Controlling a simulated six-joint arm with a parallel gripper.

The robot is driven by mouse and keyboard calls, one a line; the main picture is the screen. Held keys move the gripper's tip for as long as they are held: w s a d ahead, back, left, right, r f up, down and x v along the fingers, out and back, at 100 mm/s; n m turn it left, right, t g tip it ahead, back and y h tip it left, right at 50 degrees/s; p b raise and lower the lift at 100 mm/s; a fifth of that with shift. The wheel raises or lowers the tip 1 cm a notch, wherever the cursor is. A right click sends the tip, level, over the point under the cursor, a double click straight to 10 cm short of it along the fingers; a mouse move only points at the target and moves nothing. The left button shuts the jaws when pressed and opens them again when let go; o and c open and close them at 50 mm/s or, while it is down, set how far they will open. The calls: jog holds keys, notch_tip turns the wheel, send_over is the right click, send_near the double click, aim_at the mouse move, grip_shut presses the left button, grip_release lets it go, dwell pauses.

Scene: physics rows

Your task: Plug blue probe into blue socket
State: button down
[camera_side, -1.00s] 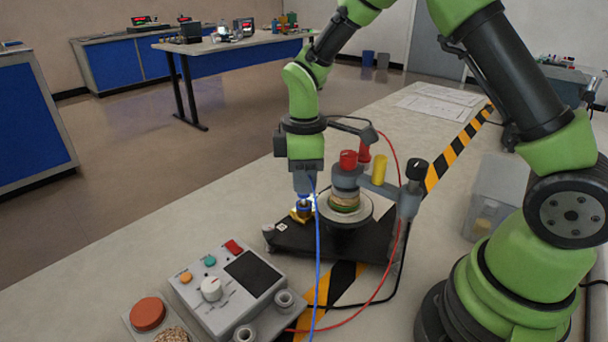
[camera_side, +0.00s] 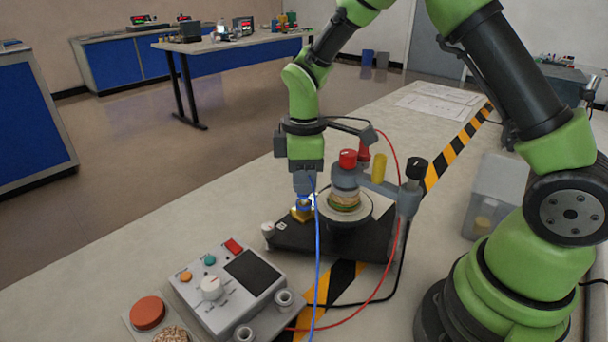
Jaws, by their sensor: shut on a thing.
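My gripper (camera_side: 304,188) points down over the left part of the black base (camera_side: 290,237) of the test fixture. It is shut on the blue probe (camera_side: 304,203), of which only a short blue part shows below the fingers. The blue cable (camera_side: 318,255) hangs from beside the gripper to the bench front. A small yellow block (camera_side: 301,215) is right under the probe. I cannot tell whether the probe touches it or is in a socket. No blue socket can be made out clearly; the area under the probe is small and partly hidden.
Right of the gripper stand a round plate with a layered sample (camera_side: 345,202), a red knob (camera_side: 348,158) and a yellow cylinder (camera_side: 379,168). A control box (camera_side: 226,285) with buttons is at front left. Red and black cables cross the bench. A clear bin (camera_side: 496,200) stands right.

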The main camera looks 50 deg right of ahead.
jog(key=shift+f, duration=0.75)
dwell(0.5)
jog(key=c, duration=0.7)
grip_release()
jog(key=shift+c, duration=0.2)
jog(key=shift+r, duration=3.75)
